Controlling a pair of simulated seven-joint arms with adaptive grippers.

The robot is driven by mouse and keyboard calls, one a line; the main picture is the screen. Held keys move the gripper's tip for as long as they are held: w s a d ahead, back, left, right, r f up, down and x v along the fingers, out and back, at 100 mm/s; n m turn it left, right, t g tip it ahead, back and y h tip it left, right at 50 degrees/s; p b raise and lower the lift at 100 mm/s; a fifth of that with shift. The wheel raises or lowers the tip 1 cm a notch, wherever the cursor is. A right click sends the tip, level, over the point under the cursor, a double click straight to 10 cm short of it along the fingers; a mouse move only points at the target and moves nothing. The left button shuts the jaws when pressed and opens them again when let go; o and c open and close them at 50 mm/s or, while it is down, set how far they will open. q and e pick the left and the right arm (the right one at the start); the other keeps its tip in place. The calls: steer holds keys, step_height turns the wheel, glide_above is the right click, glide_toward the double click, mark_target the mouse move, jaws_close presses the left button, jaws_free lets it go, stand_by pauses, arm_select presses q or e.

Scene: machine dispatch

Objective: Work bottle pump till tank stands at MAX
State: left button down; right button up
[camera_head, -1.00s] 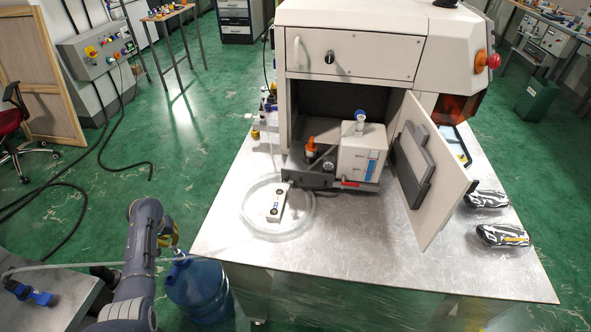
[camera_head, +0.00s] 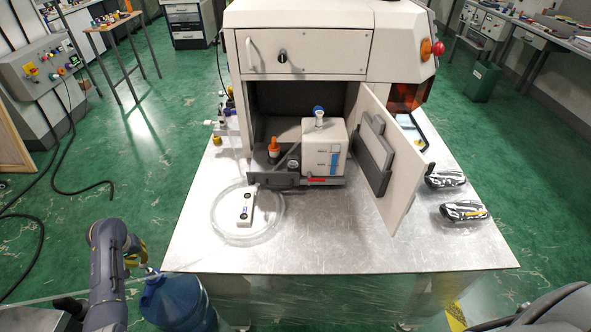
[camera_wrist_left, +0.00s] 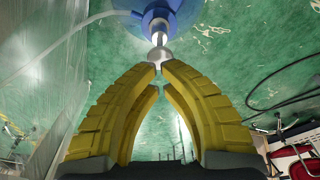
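A blue water bottle (camera_head: 178,302) stands on the floor at the table's left front corner. In the left wrist view its blue top (camera_wrist_left: 165,14) carries a silver pump knob (camera_wrist_left: 159,56). My left gripper (camera_head: 143,262) is beside the bottle's top. In the left wrist view its yellow fingers (camera_wrist_left: 160,66) nearly meet at the tips, right at the knob; I cannot tell whether they touch it. The white tank (camera_head: 322,152) with a blue scale sits in the open machine; its level is too small to read. My right gripper is out of view.
The machine's door (camera_head: 390,160) hangs open to the right. A coiled clear hose (camera_head: 247,238) with a white block lies on the metal table (camera_head: 340,235). Two patterned objects (camera_head: 464,210) lie at the table's right. A tube runs from the bottle's top.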

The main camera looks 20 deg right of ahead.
mark_target(143, 266)
arm_select(q)
steer(key=shift+s+x, duration=0.2)
steer(key=shift+x, duration=0.75)
steer(key=shift+s+x, duration=0.2)
steer(key=shift+x, duration=0.7)
steer(key=shift+s+x, duration=0.2)
steer(key=shift+x, duration=0.75)
steer(key=shift+s+d+f, duration=0.1)
steer(key=shift+d+f, duration=0.05)
steer(key=shift+f, duration=0.7)
steer(key=shift+r, duration=0.15)
steer(key=shift+w+v, duration=0.25)
steer(key=shift+v, duration=0.9)
steer(key=shift+w+v, duration=0.2)
steer(key=shift+v, duration=0.9)
steer(key=shift+w+v, duration=0.25)
steer(key=shift+v, duration=0.9)
steer(key=shift+w+r, duration=0.1)
steer(key=shift+r, duration=0.15)
steer(key=shift+w+v, duration=0.2)
steer(key=shift+v, duration=0.75)
steer(key=shift+w+v, duration=0.2)
steer(key=shift+v, duration=0.8)
steer(key=shift+w+v, duration=0.2)
steer(key=shift+v, duration=0.75)
steer(key=shift+a+r, duration=0.15)
steer(key=shift+a, duration=0.2)
